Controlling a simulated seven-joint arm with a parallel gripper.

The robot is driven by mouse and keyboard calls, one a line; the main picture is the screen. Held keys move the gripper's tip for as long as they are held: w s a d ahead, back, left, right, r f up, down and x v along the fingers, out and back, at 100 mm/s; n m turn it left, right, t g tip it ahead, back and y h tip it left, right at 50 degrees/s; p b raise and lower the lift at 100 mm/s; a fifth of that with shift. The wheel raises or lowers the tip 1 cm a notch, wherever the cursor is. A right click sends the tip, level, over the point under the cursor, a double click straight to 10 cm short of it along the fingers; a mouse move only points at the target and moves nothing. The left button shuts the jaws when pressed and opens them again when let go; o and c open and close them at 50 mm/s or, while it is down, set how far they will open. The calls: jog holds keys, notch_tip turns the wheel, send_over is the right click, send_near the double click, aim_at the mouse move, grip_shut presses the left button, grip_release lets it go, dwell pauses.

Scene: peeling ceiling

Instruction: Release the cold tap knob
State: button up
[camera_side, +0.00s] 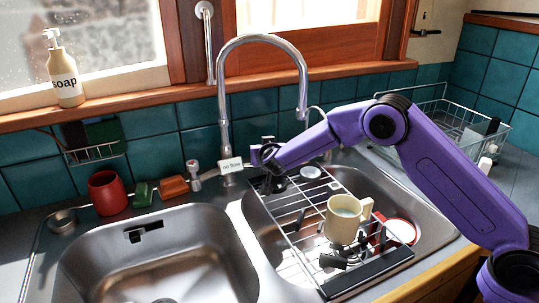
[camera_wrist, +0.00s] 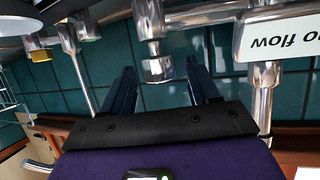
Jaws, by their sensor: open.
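The cold tap knob (camera_wrist: 157,68) is a chrome cylinder on the tap body. In the wrist view it sits between my gripper's two dark fingers, with a visible space on each side. My gripper (camera_wrist: 159,72) is open. In the side view my gripper (camera_side: 263,157) is at the right side of the tap, just right of the "no flow" label (camera_side: 231,165), and hides most of this knob. The label also shows upside down in the wrist view (camera_wrist: 275,47). The tall chrome spout (camera_side: 262,40) arches above.
A wire rack (camera_side: 290,250) with a cream mug (camera_side: 345,219) lies over the right basin. The left basin (camera_side: 160,262) is empty. The other tap knob (camera_side: 193,167), a red cup (camera_side: 107,193) and sponges stand left of the tap. A tiled wall (camera_side: 185,130) is close behind.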

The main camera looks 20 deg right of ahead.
jog(key=v, duration=1.6)
jog(key=shift+s, duration=0.4)
jog(key=shift+a, duration=0.2)
jog(key=s+a+r+n+g+y, duration=0.2)
jog(key=s+a+n+y, duration=0.45)
jog(key=y, duration=0.25)
jog(key=s+d+n+g+y, duration=0.1)
jog(key=s+n+g, duration=0.15)
jog(key=s, duration=0.35)
jog(key=s+d+n+g+y, duration=0.1)
jog(key=s+d+n+g, duration=0.15)
jog(key=s, duration=0.45)
jog(key=s+d+f+n+g+h, duration=0.2)
jog(key=s+d+h, duration=0.1)
jog(key=s+d, duration=0.7)
jog(key=s+d+f+n+g+h, duration=0.2)
jog(key=s+d+g+h, duration=0.1)
jog(key=s+d, duration=0.7)
jog(key=d+h, duration=0.1)
jog(key=d, duration=0.3)
jog(key=shift+s+f+g, duration=0.2)
jog(key=shift+g, duration=0.1)
jog(key=shift+a, duration=0.1)
